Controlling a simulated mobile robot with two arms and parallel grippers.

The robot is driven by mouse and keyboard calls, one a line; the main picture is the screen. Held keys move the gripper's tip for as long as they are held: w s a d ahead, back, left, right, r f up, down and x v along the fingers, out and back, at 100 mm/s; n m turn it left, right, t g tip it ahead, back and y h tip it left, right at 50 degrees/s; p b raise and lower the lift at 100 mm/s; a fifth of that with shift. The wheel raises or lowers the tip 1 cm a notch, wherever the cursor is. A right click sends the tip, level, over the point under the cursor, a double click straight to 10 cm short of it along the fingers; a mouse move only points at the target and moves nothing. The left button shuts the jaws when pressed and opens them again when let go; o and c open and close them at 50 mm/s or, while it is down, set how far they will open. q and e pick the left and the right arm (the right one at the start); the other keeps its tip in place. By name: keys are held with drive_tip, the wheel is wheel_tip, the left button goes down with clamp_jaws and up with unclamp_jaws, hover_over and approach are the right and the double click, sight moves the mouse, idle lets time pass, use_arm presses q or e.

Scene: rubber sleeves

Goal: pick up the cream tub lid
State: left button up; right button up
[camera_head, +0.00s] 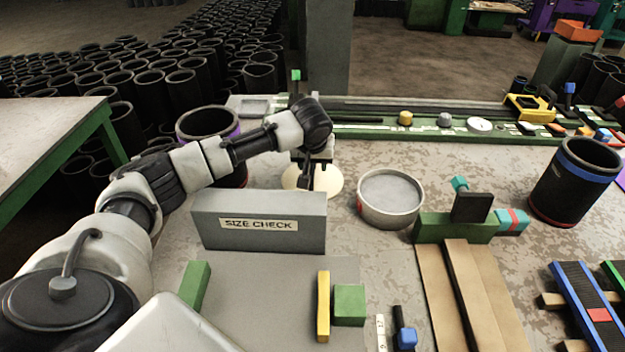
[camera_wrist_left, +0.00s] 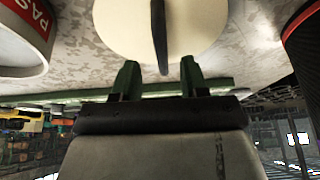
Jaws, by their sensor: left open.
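The cream tub lid (camera_head: 329,180) is a round, pale disc with a dark raised bar across it, lying on the worktable behind the grey SIZE CHECK block. My left gripper (camera_head: 306,181) is over the lid, partly covering it in the head view. In the left wrist view the lid (camera_wrist_left: 195,40) fills the top middle, and its dark bar points toward the gap between my open fingers (camera_wrist_left: 160,70). No grip on the lid shows. My right gripper is not in view.
The SIZE CHECK block (camera_head: 260,222) stands just in front of the lid. A round grey tub (camera_head: 390,199) is close on the right. A black sleeve with a purple band (camera_head: 207,121) stands at left behind my arm. A green rail (camera_head: 420,131) runs behind.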

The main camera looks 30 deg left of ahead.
sight(312, 167)
use_arm(q)
drive_tip(key=x, duration=0.3)
drive_tip(key=shift+w+a+f, duration=0.2)
drive_tip(key=shift+a, duration=0.05)
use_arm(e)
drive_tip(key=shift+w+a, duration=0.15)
use_arm(q)
drive_tip(key=shift+r, duration=0.1)
drive_tip(key=shift+c, duration=0.2)
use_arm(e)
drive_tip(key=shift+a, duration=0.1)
use_arm(q)
clamp_jaws()
